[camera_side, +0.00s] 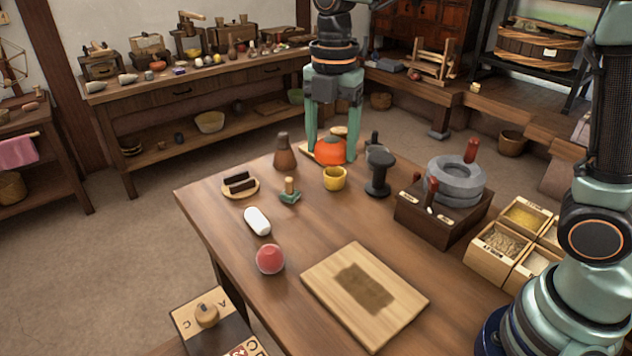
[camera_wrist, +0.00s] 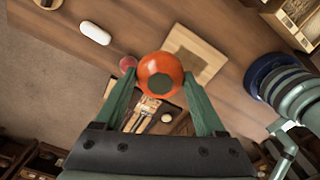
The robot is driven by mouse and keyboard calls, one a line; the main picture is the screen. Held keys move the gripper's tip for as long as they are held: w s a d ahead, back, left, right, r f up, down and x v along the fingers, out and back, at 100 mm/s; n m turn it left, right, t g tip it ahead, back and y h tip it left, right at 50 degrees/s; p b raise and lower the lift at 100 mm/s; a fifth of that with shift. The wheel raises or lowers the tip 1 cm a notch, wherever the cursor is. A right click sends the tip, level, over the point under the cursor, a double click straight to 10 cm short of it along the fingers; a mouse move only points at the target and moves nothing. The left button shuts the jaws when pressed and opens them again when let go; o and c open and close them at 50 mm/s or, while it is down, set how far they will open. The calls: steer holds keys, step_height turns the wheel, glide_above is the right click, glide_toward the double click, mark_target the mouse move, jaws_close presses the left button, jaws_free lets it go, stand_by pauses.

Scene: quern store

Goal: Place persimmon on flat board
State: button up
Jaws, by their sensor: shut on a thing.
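The orange persimmon (camera_side: 330,151) is between the two green fingers of my gripper (camera_side: 331,158), towards the far end of the table in the side view. In the wrist view the persimmon (camera_wrist: 160,72) fills the gap between the fingertips (camera_wrist: 158,82), its dark green patch facing the camera. My gripper is shut on it. The flat board (camera_side: 325,275), pale wood with a dark stain in its middle, lies bare at the near part of the table. It also shows in the wrist view (camera_wrist: 208,60), partly hidden behind the persimmon. The persimmon's exact height is unclear.
A yellow cup (camera_side: 335,178), a black spool-shaped thing (camera_side: 378,175) and a brown flask (camera_side: 285,152) stand near my gripper. A white capsule (camera_side: 257,221) and red ball (camera_side: 270,259) lie left of the board. A quern (camera_side: 455,182) and grain boxes (camera_side: 500,247) stand right.

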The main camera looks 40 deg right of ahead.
glide_above(363, 288)
steer(key=w, duration=0.1)
steer(key=s+f, duration=0.1)
step_height(363, 288, down, 20)
steer(key=shift+f, duration=0.1)
stand_by(0.4)
steer(key=shift+f, duration=0.1)
steer(key=o, duration=1.4)
